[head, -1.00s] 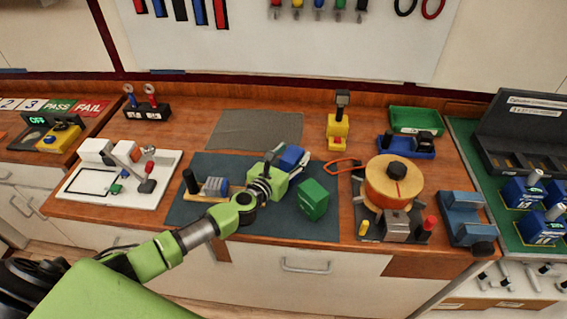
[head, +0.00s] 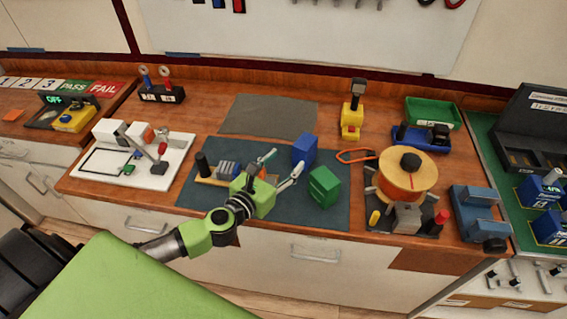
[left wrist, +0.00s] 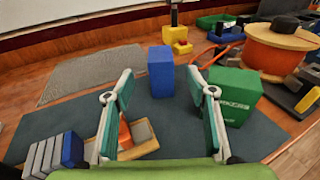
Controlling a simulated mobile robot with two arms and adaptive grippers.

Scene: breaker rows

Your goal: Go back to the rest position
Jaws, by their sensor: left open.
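My left gripper (head: 281,173) is open and empty above the dark mat (head: 325,215), its fingers spread wide. It also shows in the left wrist view (left wrist: 163,105), with nothing between the fingertips. A blue block (head: 305,150) stands upright on the mat just beyond the fingers, apart from them; it shows in the left wrist view (left wrist: 161,72) too. A green block (head: 324,186) stands to the right of the gripper. A wooden rail holder (head: 207,180) with grey modules (head: 229,169) lies to the left, partly hidden by the gripper. My right gripper does not show.
An orange cable spool (head: 400,178) and a blue vise-like fixture (head: 474,210) stand to the right. A yellow tool (head: 351,120) stands at the back. A white board (head: 130,170) with a small device lies to the left. The grey mat (head: 268,116) is clear.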

